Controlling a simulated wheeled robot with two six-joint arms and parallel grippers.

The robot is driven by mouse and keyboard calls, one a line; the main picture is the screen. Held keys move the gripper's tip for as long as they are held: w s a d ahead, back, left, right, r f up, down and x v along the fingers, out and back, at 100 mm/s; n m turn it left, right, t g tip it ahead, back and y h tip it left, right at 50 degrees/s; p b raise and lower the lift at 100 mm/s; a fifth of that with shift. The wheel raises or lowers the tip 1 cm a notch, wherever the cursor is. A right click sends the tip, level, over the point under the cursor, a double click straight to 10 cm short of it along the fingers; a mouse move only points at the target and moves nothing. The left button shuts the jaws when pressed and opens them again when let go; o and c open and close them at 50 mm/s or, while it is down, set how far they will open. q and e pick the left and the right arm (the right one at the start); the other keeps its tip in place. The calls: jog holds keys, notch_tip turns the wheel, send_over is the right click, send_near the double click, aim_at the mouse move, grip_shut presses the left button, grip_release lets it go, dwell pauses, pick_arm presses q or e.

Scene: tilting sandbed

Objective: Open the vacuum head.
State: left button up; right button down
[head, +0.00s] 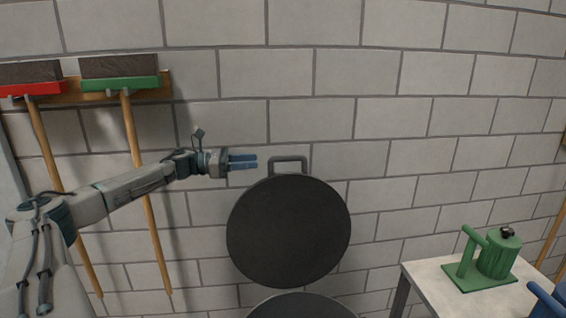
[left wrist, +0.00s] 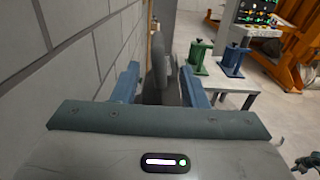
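The vacuum head shows as a dark round lid (head: 288,232) standing upright near the block wall, with a loop handle (head: 288,160) on its top edge. A second dark round surface (head: 302,307) lies below it, cut off by the bottom of the head view. My left gripper (head: 256,162) is just left of the handle, at about its height, with clear air between them in the picture. In the left wrist view its two blue fingers (left wrist: 160,85) are wide apart with nothing gripped. The lid (left wrist: 160,55) appears nearly edge-on beyond them.
The block wall (head: 400,75) is close behind. Red (head: 30,88) and green (head: 120,84) brooms hang at left behind my arm. A table (head: 425,280) at right carries a green device (head: 498,255) and a blue one (head: 545,300). An orange frame (left wrist: 280,50) stands farther off.

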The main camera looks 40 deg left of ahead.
aim_at(277, 159)
pick_arm(q)
jog(key=shift+w+d, duration=0.2)
jog(key=shift+w, duration=0.3)
jog(key=shift+w+d, duration=0.4)
jog(key=shift+w, duration=0.2)
jog(key=p+x, duration=0.2)
jog(key=x, duration=0.1)
jog(key=shift+r, duration=0.2)
jog(key=p+x, duration=0.1)
jog(key=x, duration=0.2)
jog(key=shift+d+f+p, duration=0.1)
jog(key=shift+p, duration=0.3)
jog(key=shift+f+x, duration=0.2)
jog(key=shift+x, duration=0.75)
pick_arm(e)
jog(key=s, duration=0.6)
jog(key=shift+s+d, duration=0.2)
jog(key=shift+s, duration=0.1)
jog(key=shift+f, duration=0.1)
pick_arm(q)
grip_shut()
